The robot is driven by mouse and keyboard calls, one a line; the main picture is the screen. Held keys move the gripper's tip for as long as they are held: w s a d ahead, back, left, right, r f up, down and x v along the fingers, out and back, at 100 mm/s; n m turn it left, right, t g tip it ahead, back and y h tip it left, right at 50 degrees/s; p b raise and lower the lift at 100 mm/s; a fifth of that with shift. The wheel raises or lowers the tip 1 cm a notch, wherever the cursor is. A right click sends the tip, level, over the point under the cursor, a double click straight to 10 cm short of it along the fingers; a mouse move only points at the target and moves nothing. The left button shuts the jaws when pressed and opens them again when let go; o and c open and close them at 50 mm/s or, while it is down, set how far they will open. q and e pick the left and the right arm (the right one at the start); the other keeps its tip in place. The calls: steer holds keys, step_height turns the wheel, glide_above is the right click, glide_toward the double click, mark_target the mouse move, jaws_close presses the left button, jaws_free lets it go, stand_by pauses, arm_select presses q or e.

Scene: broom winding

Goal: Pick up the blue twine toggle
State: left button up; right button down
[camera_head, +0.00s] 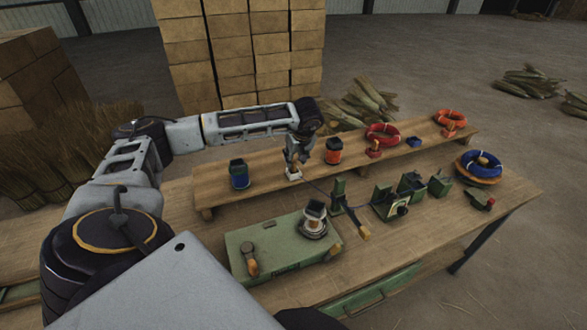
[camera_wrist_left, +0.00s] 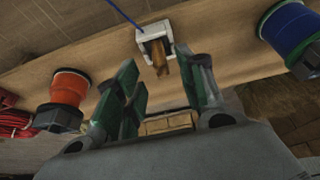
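A wooden toggle (camera_wrist_left: 160,60) sits in a small white holder (camera_wrist_left: 143,38) on the raised wooden shelf, with a thin blue twine (camera_wrist_left: 122,14) running off from it. In the head view the white holder (camera_head: 294,176) shows near the shelf's front edge, and the toggle is mostly hidden by my gripper. My left gripper (camera_head: 293,163) points down just above the holder. In the left wrist view its green-padded fingers (camera_wrist_left: 156,70) are spread, with the toggle just beyond the gap between their tips. Nothing is held. My right gripper is not in view.
A blue spool (camera_head: 239,174) and an orange spool (camera_head: 333,151) flank the holder on the shelf. Red coils (camera_head: 383,134) stand farther right. On the bench are a green machine (camera_head: 265,250), green fixtures (camera_head: 395,203) and a blue coil (camera_head: 470,170).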

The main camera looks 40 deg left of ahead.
mark_target(294, 162)
arm_select(q)
steer(key=x, duration=0.3)
steer(key=shift+a+r, duration=0.1)
steer(key=shift+a+f, duration=0.1)
steer(key=shift+f, duration=0.25)
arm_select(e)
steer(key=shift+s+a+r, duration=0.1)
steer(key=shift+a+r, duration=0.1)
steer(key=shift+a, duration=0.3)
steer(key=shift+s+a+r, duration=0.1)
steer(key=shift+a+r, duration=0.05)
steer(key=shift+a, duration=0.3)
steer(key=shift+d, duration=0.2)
arm_select(q)
steer(key=shift+c, duration=0.8)
jaws_close()
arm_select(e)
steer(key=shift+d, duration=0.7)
